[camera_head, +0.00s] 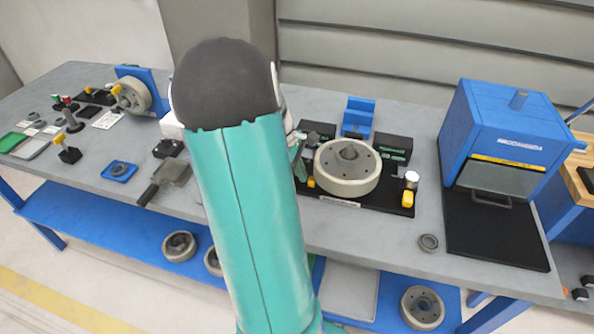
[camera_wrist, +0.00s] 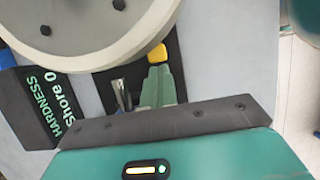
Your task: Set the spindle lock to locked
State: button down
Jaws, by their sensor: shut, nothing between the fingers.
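A yellow-ended part (camera_wrist: 157,53), possibly the spindle lock, shows just beyond my fingertips in the wrist view, beside the pale wheel (camera_wrist: 100,35). No label or locked position can be read on it. In the head view a small yellow part (camera_head: 310,182) sits at the left front of the wheel (camera_head: 347,168) on its black base (camera_head: 376,194). My gripper (camera_wrist: 158,72) is shut and empty, with its tips close to the yellow part; contact cannot be told. In the head view my arm hides most of the gripper.
A panel marked HARDNESS (camera_wrist: 45,110) and a metal pin (camera_wrist: 122,95) are close to my fingers. A yellow knob (camera_head: 407,198) is at the base's right front. A blue press (camera_head: 508,125) stands right; another wheel stand (camera_head: 135,95) is left.

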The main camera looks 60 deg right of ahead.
jog(key=w, duration=0.4)
jog(key=shift+w+a+r, duration=0.25)
jog(key=shift+a+r, duration=0.05)
jog(key=shift+r, duration=0.1)
jog(key=v, duration=0.9)
jog(key=shift+s+r, duration=0.1)
